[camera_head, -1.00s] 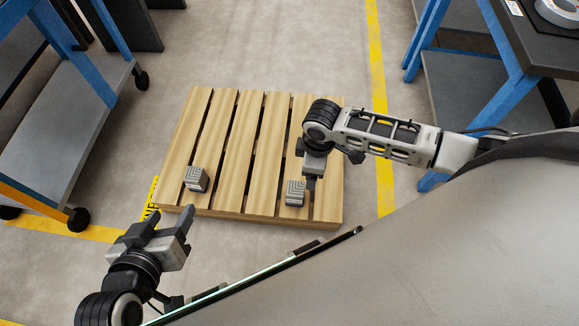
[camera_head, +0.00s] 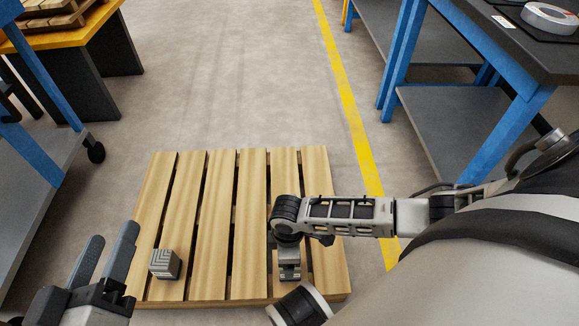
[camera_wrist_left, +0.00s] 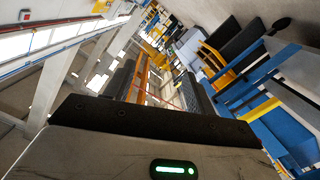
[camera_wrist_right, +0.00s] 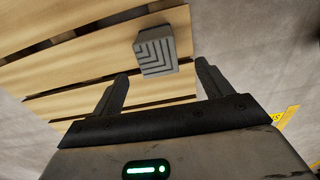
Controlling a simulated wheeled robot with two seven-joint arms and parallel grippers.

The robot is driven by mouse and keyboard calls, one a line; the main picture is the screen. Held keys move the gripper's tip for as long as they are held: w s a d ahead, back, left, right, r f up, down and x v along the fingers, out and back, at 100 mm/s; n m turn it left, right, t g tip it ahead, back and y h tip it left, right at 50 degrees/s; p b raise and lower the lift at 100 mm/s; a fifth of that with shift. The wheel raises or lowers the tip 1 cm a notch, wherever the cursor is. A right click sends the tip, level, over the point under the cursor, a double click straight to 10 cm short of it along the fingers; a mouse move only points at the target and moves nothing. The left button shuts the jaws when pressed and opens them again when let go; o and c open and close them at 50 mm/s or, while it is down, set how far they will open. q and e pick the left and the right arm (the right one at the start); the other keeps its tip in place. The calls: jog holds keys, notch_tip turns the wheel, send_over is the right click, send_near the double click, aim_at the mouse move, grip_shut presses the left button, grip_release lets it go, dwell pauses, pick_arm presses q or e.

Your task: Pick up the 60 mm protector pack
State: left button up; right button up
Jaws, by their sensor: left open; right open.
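A small grey pack (camera_head: 165,263) with a chevron-marked face sits on the left front of the wooden pallet (camera_head: 225,205). My open left gripper (camera_head: 108,247) is empty, to the left of that pack and apart from it. In the left wrist view its fingers (camera_wrist_left: 160,85) point out into the room, with no pack between them. My right gripper (camera_head: 289,273) is over the right front of the pallet and hides what is under it. In the right wrist view a grey pack (camera_wrist_right: 156,51) lies beyond the open, empty fingers (camera_wrist_right: 162,72). I cannot read a size on either pack.
Blue-framed carts or tables stand on the left (camera_head: 45,150) and right (camera_head: 500,130). A roll (camera_head: 549,17) lies on the right tabletop. A yellow floor line (camera_head: 345,90) runs right of the pallet. The pallet's middle and the floor behind it are clear.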

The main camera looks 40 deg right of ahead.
notch_tip(320, 180, down, 3)
jog(key=shift+f+b, duration=0.1)
jog(key=shift+b, duration=0.55)
jog(key=f+b, duration=0.2)
jog(key=f, duration=0.1)
jog(key=f+b, duration=0.1)
jog(key=shift+d+f+b, duration=0.25)
jog(key=shift+b, duration=0.05)
pick_arm(q)
notch_tip(320, 180, up, 9)
jog(key=w+m+t+h, duration=0.1)
jog(key=m+t+h, duration=0.4)
jog(key=m, duration=0.2)
jog(key=shift+w+a+r+m, duration=0.15)
jog(key=shift+w+a+m, duration=0.25)
jog(key=shift+a, duration=0.05)
pick_arm(e)
jog(key=shift+w, duration=0.1)
jog(key=c, duration=1.2)
